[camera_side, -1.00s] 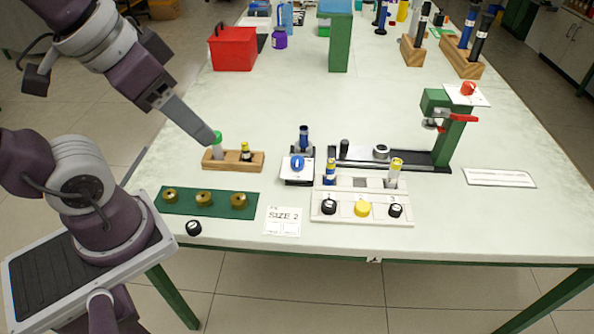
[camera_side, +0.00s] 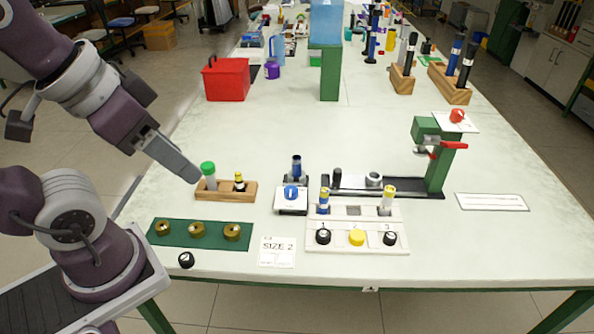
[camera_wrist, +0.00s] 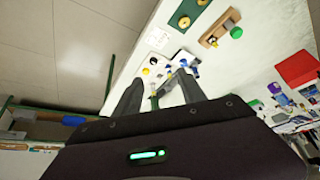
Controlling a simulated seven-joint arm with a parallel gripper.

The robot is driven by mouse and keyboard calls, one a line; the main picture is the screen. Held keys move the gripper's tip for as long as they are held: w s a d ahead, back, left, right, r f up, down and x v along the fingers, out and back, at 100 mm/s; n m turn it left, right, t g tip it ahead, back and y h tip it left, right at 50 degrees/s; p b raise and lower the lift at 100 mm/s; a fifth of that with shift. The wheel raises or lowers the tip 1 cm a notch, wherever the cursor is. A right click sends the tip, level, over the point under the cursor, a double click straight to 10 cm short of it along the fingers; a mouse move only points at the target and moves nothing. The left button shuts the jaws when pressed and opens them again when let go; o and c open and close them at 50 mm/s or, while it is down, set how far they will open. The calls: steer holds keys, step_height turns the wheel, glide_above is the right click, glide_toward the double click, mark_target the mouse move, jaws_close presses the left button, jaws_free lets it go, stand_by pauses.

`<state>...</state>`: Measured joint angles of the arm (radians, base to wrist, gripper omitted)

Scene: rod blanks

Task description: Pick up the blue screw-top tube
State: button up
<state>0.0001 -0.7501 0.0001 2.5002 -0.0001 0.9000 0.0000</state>
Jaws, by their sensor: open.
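A blue tube (camera_side: 297,166) with a dark top stands upright behind a small white unit with a blue knob (camera_side: 291,193). I cannot tell for certain which is the screw-top tube. My gripper (camera_side: 195,178) is above the table at the left, beside a green-capped tube (camera_side: 208,175), and apart from both blue tubes. In the wrist view my gripper (camera_wrist: 158,80) has its fingers spread with nothing held between them; small blue parts (camera_wrist: 184,63) show beyond them.
A wooden block (camera_side: 226,193) holds the green-capped tube and a yellow-topped vial (camera_side: 239,181). A green strip (camera_side: 200,242) with brass pieces lies in front. A green clamp stand (camera_side: 437,160) stands right. A red box (camera_side: 226,79) stands behind.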

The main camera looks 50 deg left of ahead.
step_height(320, 180, up, 5)
steer(key=n+t+y, duration=0.2)
steer(key=t, duration=0.5)
glide_above(294, 162)
steer(key=s, duration=0.3)
steer(key=shift+t, duration=0.3)
steer(key=f, duration=3)
steer(key=shift+w+d+f, duration=0.2)
steer(key=shift+f, duration=0.2)
steer(key=x, duration=0.6)
steer(key=shift+w+a, duration=0.1)
steer(key=shift+w, duration=0.1)
steer(key=shift+w+f, duration=0.15)
steer(key=shift+w, duration=0.3)
jaws_close()
